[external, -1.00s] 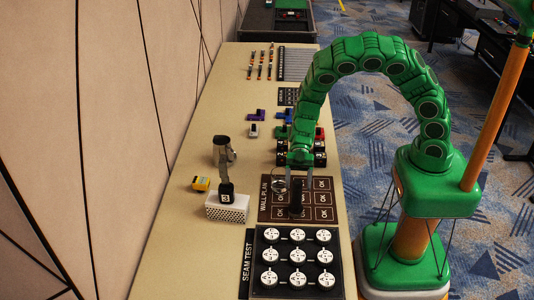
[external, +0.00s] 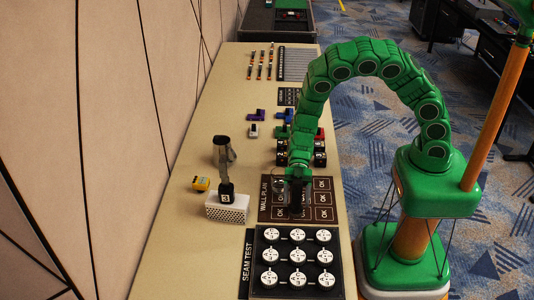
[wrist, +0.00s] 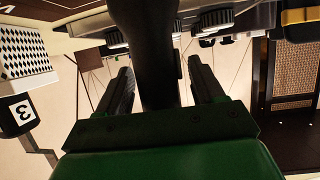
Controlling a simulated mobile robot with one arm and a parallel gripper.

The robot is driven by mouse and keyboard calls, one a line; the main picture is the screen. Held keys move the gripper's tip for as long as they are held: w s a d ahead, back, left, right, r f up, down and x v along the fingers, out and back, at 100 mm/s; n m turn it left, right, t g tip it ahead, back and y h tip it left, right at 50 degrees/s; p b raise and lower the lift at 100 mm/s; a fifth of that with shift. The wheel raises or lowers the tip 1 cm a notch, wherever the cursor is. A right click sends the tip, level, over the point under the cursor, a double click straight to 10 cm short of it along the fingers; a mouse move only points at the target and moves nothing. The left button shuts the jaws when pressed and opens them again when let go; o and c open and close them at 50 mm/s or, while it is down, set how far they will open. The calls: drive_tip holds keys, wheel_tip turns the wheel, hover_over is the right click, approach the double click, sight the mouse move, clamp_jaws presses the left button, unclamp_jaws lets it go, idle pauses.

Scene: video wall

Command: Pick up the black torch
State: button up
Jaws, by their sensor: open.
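The black torch (external: 297,209) stands on the dark brown WALL PLAN board (external: 325,213), below my gripper (external: 298,181) in the external view. In the wrist view the torch (wrist: 148,45) is a thick dark cylinder running between the two fingers of my gripper (wrist: 160,75). The fingers are open, one on each side of it, with light gaps showing beside it. My gripper hides the torch's upper part in the external view.
The SEAM TEST board (external: 255,283) with white discs is in front. Small blocks lie behind.

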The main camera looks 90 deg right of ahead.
drive_tip(key=c, duration=1.2)
drive_tip(key=shift+o, duration=0.2)
drive_tip(key=shift+r, duration=0.1)
